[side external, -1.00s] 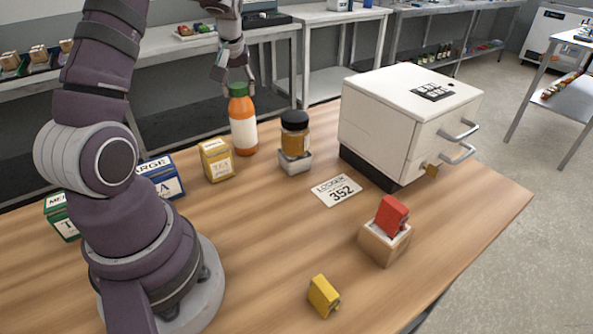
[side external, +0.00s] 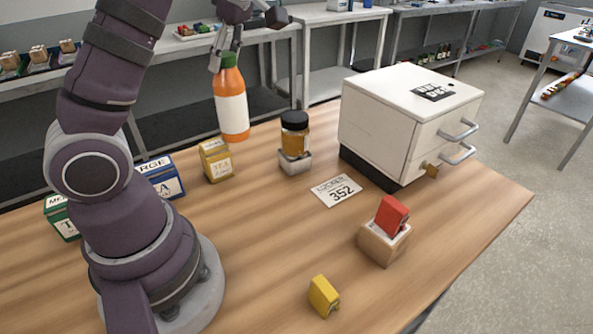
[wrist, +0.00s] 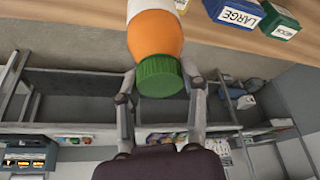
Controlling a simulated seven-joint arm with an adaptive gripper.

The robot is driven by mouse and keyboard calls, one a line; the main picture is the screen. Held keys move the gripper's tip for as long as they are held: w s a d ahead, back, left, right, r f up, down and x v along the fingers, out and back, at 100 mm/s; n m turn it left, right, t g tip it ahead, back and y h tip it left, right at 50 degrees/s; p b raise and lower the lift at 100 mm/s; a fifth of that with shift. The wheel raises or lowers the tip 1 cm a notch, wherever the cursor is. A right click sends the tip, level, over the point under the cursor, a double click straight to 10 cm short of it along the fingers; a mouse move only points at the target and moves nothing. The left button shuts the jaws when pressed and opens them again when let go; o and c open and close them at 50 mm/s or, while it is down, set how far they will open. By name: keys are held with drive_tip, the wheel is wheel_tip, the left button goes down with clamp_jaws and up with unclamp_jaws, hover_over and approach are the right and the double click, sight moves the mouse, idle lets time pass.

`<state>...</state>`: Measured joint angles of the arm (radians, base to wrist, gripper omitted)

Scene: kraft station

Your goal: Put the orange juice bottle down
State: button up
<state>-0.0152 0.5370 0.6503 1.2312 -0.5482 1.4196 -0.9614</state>
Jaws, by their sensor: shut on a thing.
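The orange juice bottle (side external: 231,107) is orange with a white label and a green cap. My gripper (side external: 223,62) is shut on it at the cap end. The bottle hangs slightly tilted above the back of the wooden table (side external: 260,235), its base seeming clear of the surface. In the wrist view the bottle (wrist: 155,35) shows with its green cap between the two fingers of my gripper (wrist: 160,85). The bottle's far end is cut off by the top of that view.
A yellow tea box (side external: 216,161) stands just below and left of the bottle. A dark-lidded jar (side external: 295,135) sits on a small holder to the right. A white drawer cabinet (side external: 385,130) stands farther right. The middle and front of the table have free room.

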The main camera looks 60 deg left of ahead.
sight(231, 98)
drive_tip(key=s+d+n+g+h, duration=0.2)
drive_tip(key=s+d+n+h, duration=0.15)
drive_tip(key=d+n, duration=0.45)
wheel_tip(231, 98, down, 8)
drive_tip(key=a+n, duration=0.2)
drive_tip(key=shift+f, duration=0.25)
drive_tip(key=shift+a, duration=0.1)
drive_tip(key=o, duration=1.2)
drive_tip(key=shift+f, duration=0.1)
